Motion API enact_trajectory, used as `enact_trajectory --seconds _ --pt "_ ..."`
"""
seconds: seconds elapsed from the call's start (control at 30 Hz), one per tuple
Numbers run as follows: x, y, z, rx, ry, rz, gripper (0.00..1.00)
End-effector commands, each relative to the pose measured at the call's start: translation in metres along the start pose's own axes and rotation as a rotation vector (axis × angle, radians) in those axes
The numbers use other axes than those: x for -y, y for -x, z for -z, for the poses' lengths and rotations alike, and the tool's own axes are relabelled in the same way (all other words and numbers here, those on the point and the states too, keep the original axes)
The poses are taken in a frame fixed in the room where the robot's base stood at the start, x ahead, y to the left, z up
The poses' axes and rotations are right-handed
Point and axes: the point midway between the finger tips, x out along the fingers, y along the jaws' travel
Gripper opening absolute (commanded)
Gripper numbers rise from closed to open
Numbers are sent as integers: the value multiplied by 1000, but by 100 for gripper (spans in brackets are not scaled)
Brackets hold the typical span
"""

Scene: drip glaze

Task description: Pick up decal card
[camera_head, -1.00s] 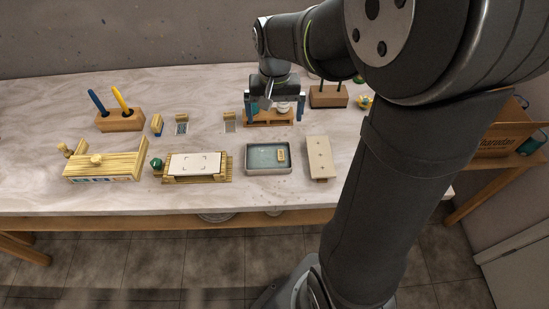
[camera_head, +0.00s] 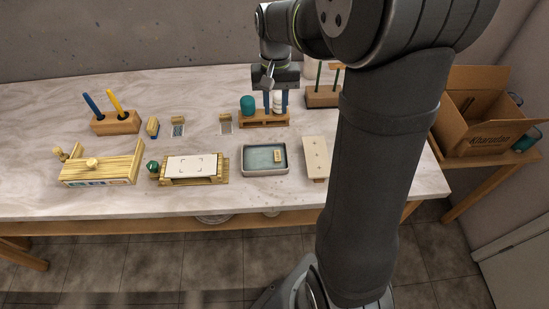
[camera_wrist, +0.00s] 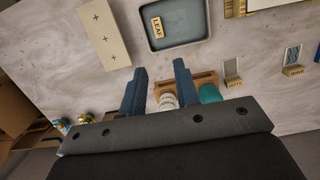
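Small patterned cards lie on the marble table with wooden label blocks; one (camera_head: 178,130) is left of centre and a pale one (camera_head: 226,126) is nearer the rack. They also show in the wrist view, the patterned one (camera_wrist: 293,56) and the pale one (camera_wrist: 231,69). I cannot tell which is the decal card. A wooden tag reading LEAF (camera_wrist: 157,26) sits in a grey tray (camera_head: 244,161). My gripper (camera_head: 276,101) is above the jar rack, right of the cards. In the wrist view its blue fingers (camera_wrist: 160,78) are apart with nothing held.
The wooden rack (camera_head: 264,124) holds a teal jar (camera_head: 248,104) and a white jar (camera_head: 279,104) near my fingers. A board with plus marks (camera_head: 317,152), a white sheet on a wooden stand (camera_head: 193,167) and a pen block (camera_head: 115,124) stand around. Marble between them is bare.

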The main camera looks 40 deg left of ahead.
Motion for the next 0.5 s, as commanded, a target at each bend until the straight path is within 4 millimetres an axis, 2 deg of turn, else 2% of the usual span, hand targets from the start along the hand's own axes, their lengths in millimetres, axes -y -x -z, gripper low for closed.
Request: enact_trajectory --seconds 0.13,0.5 --pt "-1 -21 0 14 1 0 29" --pt "-1 -99 -1 12 1 0 29"
